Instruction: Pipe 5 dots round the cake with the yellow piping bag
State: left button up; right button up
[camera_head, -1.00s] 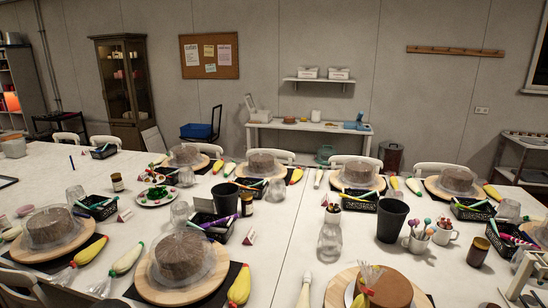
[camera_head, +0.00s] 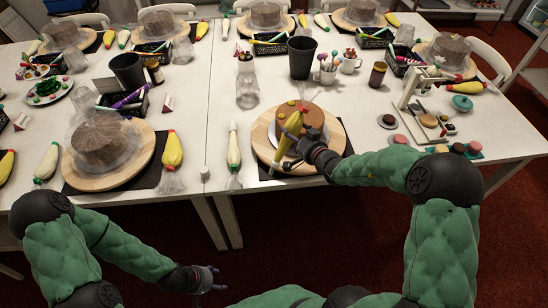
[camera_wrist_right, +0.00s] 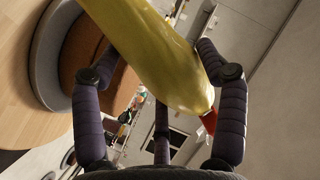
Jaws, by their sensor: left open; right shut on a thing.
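The brown cake (camera_head: 315,118) stands on a round wooden turntable (camera_head: 262,140) at the table's near edge. A few small dots, yellow and reddish, show on its top; the bag hides part of it. My right gripper (camera_head: 302,148) is shut on the yellow piping bag (camera_head: 291,129) and holds it slanted in front of the cake. In the right wrist view the bag (camera_wrist_right: 150,45) lies between the fingers, with a red end (camera_wrist_right: 209,122); the cake (camera_wrist_right: 82,55) is behind it. I cannot tell whether the tip touches the cake. My left gripper (camera_head: 208,279) is open and empty, below the table's front edge.
A white piping bag (camera_head: 234,147) lies left of the turntable. Another yellow bag (camera_head: 172,150) lies beside a covered cake (camera_head: 105,142). A dark cup (camera_head: 301,57) and a glass jar (camera_head: 247,88) stand behind. A white stand (camera_head: 412,88) and small cakes are at right.

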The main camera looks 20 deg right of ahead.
jog(key=w+d+r+m+t+h, duration=0.1)
jog(key=d+r+m+h, duration=0.2)
jog(key=d, duration=0.4)
jog(key=w+d+r+m+t+h+b, duration=0.1)
jog(key=d+r+m+h, duration=0.2)
jog(key=d+r, duration=0.3)
jog(key=shift+d+h, duration=0.4)
jog(key=shift+d, duration=0.6)
jog(key=shift+r, duration=0.1)
jog(key=c, duration=0.5)
jog(key=shift+r+p, duration=0.35)
dwell(0.3)
jog(key=o, duration=0.7)
jog(key=shift+c, duration=1.1)
